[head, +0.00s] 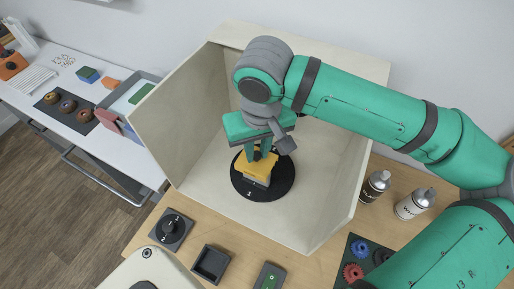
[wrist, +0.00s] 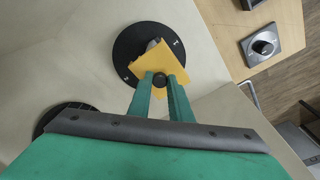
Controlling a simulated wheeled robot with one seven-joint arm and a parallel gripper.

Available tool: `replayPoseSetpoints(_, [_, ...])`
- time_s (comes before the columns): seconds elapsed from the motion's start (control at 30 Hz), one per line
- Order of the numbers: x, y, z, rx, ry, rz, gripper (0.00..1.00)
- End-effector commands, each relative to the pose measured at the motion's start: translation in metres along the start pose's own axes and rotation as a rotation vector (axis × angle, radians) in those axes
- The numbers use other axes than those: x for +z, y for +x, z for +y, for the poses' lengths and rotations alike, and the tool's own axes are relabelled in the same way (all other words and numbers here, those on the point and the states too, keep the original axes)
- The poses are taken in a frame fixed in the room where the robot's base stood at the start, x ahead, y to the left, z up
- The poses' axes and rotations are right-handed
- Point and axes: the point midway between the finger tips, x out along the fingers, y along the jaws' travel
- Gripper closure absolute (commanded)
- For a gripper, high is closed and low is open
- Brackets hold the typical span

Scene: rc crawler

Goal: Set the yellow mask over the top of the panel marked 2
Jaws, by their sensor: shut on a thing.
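My gripper (head: 263,152) is shut on the yellow mask (head: 258,169) inside the open booth. In the wrist view both green fingers (wrist: 160,84) pinch a dark round knob on the mask (wrist: 168,62). The mask is over a black round turntable (head: 279,184), which the wrist view also shows (wrist: 128,46). A small light grey block (head: 251,182) shows under the mask's front edge; it may be part of a panel, mostly hidden by the mask. I cannot tell whether the mask touches it. No clear 2 is readable; small white marks lie on the turntable's rim.
Pale booth walls (head: 180,120) stand close on the left, back and right. Two spray cans (head: 375,186) stand to the right. A side table with parts is left.

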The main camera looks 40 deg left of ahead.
Motion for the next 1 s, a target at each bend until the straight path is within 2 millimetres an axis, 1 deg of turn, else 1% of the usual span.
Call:
replayPoseSetpoints(0.7, [0.003,0.018,-0.001,-0.001,0.000,-0.001,1.00])
replayPoseSetpoints(1.0, [0.003,0.020,0.000,0.000,0.000,0.000,1.00])
